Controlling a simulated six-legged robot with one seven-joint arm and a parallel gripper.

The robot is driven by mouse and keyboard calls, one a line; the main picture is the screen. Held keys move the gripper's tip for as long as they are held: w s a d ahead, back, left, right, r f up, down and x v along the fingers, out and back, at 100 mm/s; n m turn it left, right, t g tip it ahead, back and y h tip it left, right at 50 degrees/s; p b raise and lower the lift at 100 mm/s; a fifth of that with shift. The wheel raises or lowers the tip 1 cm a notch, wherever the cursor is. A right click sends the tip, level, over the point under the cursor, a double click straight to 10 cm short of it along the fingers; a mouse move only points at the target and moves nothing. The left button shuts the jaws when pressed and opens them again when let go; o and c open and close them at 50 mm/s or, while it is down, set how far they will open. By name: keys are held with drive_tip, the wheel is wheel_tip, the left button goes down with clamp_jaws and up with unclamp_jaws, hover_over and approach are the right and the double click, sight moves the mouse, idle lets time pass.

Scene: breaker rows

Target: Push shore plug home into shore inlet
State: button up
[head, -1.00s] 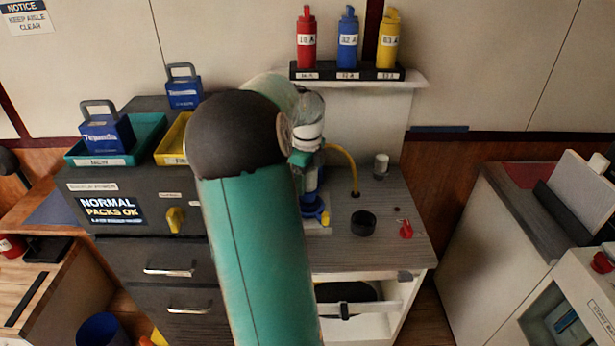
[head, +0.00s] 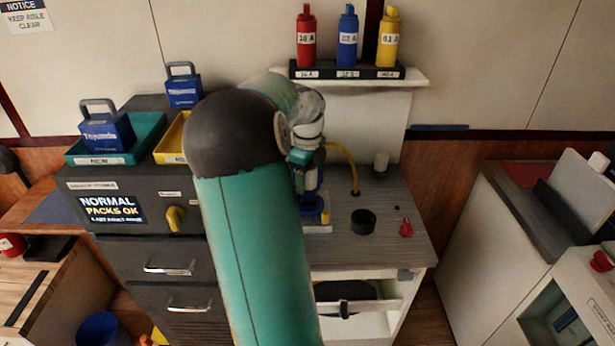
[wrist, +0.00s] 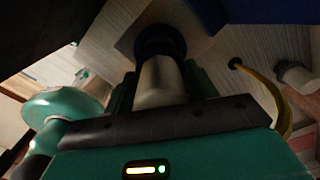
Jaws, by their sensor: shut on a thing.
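The shore plug is a pale grey cylinder (wrist: 162,82) between my gripper's dark fingers in the wrist view, with a dark blue ring at its far end. My gripper (head: 309,178) is shut on it, above the counter. The shore inlet (head: 313,203) is a blue fitting with a yellow part, on a pale plate, directly below the plug. The plug points down at it, in line or nearly so. My arm and gripper hide much of the joint, so I cannot tell how deep the plug sits. A yellow cable (head: 349,160) curves from behind my gripper into a counter hole.
On the counter (head: 385,255), right of the inlet, are a black ring-shaped cup (head: 363,221), a red item (head: 406,228) and a grey cylinder (head: 381,162). A shelf with red, blue and yellow bottles (head: 347,40) is behind. A dark cabinet (head: 130,215) stands left.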

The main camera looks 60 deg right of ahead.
sight(307, 190)
drive_tip(key=shift+f, duration=2.35)
drive_tip(key=o, duration=1.4)
drive_tip(key=shift+c, duration=0.2)
wheel_tip(307, 190, up, 14)
drive_tip(key=shift+f, duration=0.1)
